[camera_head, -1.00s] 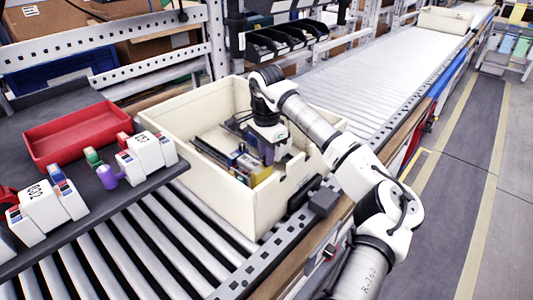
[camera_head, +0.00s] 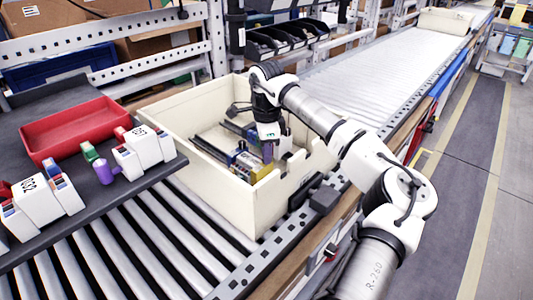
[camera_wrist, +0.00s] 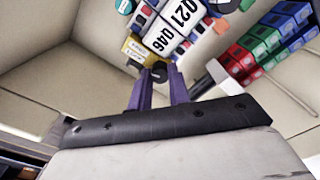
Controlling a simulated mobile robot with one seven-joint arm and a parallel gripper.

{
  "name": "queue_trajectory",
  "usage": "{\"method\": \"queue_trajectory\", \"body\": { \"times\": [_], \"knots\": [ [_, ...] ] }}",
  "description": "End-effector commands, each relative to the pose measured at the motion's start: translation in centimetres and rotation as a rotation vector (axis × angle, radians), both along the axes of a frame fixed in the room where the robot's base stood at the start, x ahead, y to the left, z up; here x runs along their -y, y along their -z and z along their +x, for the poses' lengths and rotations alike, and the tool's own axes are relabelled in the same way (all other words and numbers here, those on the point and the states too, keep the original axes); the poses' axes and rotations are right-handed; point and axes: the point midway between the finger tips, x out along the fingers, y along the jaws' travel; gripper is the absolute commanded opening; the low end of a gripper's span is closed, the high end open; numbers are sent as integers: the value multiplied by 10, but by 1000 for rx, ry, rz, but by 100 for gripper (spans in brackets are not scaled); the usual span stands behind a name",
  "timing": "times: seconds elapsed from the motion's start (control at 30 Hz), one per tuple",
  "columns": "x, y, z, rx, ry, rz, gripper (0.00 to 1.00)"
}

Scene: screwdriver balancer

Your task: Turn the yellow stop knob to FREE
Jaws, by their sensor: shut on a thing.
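My gripper (camera_head: 267,153) reaches down into the cream crate (camera_head: 185,175), over the blocks inside. In the wrist view its two purple fingers (camera_wrist: 160,74) are close together, closed on a small dark knob-like part (camera_wrist: 159,70). A yellow labelled piece (camera_wrist: 135,48) sits just beyond the left fingertip; in the head view a yellow block (camera_head: 264,168) shows beside the gripper. White blocks marked 021 and 046 (camera_wrist: 170,30) lie just beyond the fingers. I cannot read the word FREE or see a clear yellow knob; the gripped part is partly hidden by the fingers.
Red, green and blue blocks (camera_wrist: 262,45) stand at the right inside the crate. Crate walls surround my gripper. A dark shelf at left holds a red tray (camera_head: 75,130) and white labelled units (camera_head: 143,150).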

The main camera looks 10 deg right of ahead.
Motion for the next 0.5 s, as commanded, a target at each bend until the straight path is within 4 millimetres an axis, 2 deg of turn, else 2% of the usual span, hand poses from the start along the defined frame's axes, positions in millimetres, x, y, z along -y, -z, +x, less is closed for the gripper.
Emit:
{"method": "queue_trajectory", "body": {
  "times": [0.5],
  "knots": [
    [1,0,0,2,491,-3,0]
  ]
}}
